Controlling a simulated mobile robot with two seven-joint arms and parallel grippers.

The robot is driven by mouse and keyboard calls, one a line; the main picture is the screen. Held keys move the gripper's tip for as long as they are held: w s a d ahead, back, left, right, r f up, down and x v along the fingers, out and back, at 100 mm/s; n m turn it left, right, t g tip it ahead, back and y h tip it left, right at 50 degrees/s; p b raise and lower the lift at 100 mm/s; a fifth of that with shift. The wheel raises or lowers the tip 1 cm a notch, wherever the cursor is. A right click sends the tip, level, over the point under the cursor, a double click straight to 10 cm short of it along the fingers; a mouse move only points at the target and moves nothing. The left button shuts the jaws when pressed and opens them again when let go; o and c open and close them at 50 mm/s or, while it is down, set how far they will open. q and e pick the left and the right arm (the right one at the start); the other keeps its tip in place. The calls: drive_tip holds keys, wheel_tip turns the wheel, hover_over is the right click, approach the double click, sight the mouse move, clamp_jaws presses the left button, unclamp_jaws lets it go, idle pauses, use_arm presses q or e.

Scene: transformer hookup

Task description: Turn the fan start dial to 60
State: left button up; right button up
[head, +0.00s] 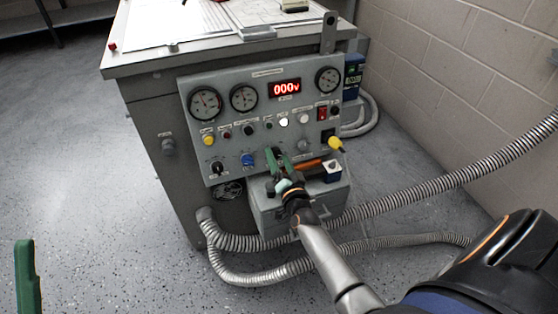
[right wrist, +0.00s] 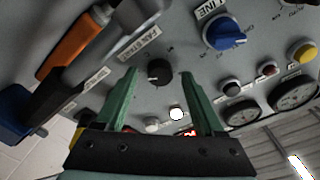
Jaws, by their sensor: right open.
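The fan start dial (right wrist: 159,72) is a small round black knob on the grey panel, beside a "FAN START" label in the right wrist view. Its pointer setting is too small to read. My right gripper (right wrist: 160,80) is open, with one green finger on either side of the dial in that view. I cannot tell whether the fingers touch it. In the head view my right gripper (head: 275,157) is at the lower panel and hides the dial. One green finger of my left gripper (head: 28,278) shows at the lower left, far from the panel.
The panel's display (head: 286,88) reads 000V. A blue knob (head: 248,160) sits left of my right gripper. An orange handle (head: 307,165) and a yellow-tipped part (head: 336,143) are close on the right. Ribbed hoses (head: 430,188) run across the right side. The floor at left is clear.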

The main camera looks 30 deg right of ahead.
clamp_jaws()
idle(0.5)
